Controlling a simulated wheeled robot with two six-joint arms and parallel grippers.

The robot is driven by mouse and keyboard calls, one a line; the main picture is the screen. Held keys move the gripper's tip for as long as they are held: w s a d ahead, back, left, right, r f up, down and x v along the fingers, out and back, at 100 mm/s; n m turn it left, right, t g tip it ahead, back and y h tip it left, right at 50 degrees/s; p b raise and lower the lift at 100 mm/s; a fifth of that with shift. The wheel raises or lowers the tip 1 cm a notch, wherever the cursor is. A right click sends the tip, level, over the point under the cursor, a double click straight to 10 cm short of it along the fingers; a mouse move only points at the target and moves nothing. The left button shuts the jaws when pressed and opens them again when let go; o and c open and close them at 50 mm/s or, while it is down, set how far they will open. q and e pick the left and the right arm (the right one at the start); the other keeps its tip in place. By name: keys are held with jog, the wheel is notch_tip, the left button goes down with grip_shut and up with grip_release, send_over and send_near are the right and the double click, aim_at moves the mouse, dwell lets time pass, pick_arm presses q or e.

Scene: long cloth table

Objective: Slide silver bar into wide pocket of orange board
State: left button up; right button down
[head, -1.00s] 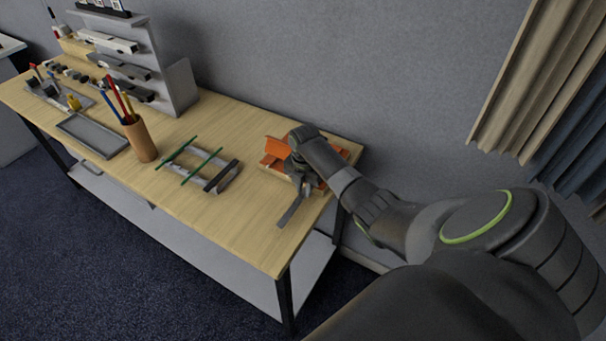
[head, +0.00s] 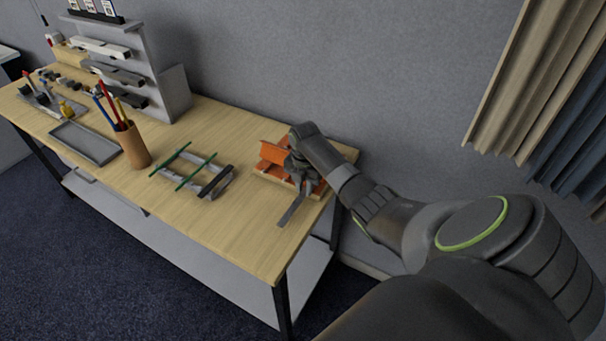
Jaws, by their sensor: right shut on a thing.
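The orange board (head: 272,153) lies near the right end of the table, on a light wooden base. My right arm reaches over it from the right and hides much of it, including its pockets. My right gripper (head: 306,182) points down over the front of the board and is shut on the silver bar (head: 291,211). The bar sticks out from the gripper toward the table's front edge. I cannot tell whether the bar's far end is inside a pocket. My left gripper is not in view.
A grey rack with green rods (head: 190,168) stands left of the board. Further left are a pencil cup (head: 133,146), a grey tray (head: 87,143) and a grey shelf unit (head: 172,92). The table (head: 245,229) is bare in front of the rack.

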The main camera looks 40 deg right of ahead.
jog(key=shift+w+d+b, duration=0.2)
jog(key=shift+d+b, duration=0.1)
jog(key=shift+d, duration=0.15)
jog(key=c, duration=1.4)
grip_release()
jog(key=shift+o, duration=1)
notch_tip(320, 180, up, 18)
jog(key=shift+f+p, duration=0.25)
jog(key=shift+p, duration=0.1)
jog(key=shift+f, duration=0.1)
